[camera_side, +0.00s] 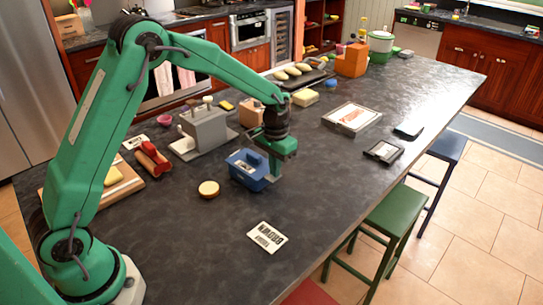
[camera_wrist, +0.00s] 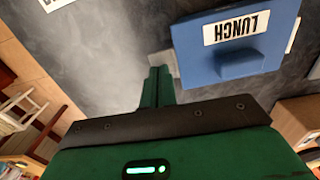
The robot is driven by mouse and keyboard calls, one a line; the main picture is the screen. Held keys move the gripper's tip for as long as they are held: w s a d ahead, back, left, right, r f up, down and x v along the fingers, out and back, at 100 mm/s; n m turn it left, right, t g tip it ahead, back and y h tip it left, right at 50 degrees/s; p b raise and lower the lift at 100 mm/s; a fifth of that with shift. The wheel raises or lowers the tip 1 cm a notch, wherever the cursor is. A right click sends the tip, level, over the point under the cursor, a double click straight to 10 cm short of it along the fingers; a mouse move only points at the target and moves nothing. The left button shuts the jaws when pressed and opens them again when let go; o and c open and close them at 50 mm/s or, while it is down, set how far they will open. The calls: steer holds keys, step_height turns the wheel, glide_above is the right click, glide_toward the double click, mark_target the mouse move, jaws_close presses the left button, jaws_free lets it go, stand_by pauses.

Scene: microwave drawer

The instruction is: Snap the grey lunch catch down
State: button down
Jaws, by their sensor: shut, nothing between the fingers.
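The blue lunch box (camera_side: 248,170) stands on the dark counter, with a raised block on its lid. The grey catch (camera_side: 272,180) sticks out at the box's right end in the side view. It also shows in the wrist view (camera_wrist: 163,61), left of the box and partly hidden by my fingers. My gripper (camera_side: 275,168) is shut and empty, pointing down at the catch. In the wrist view its fingertips (camera_wrist: 159,72) overlap the catch; I cannot tell whether they touch.
A round tan-topped piece (camera_side: 209,188) and a white printed card (camera_side: 265,237) lie near the box. A grey block-shaped device (camera_side: 204,128) stands behind it. A framed tray (camera_side: 352,117) and a dark-framed tray (camera_side: 383,151) lie to the right. The counter between is clear.

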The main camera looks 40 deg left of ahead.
steer(key=shift+f, duration=1.2)
steer(key=shift+r, duration=0.2)
stand_by(0.4)
steer(key=shift+r, duration=3.8)
steer(key=shift+r, duration=0.1)
steer(key=s+a+r+t, duration=0.1)
steer(key=s+r+t, duration=0.2)
steer(key=s+r, duration=0.9)
steer(key=s+t, duration=0.2)
steer(key=s, duration=1.3)
steer(key=shift+s+a+r+t, duration=0.15)
steer(key=shift+a+r+t, duration=0.15)
steer(key=shift+a+r, duration=0.1)
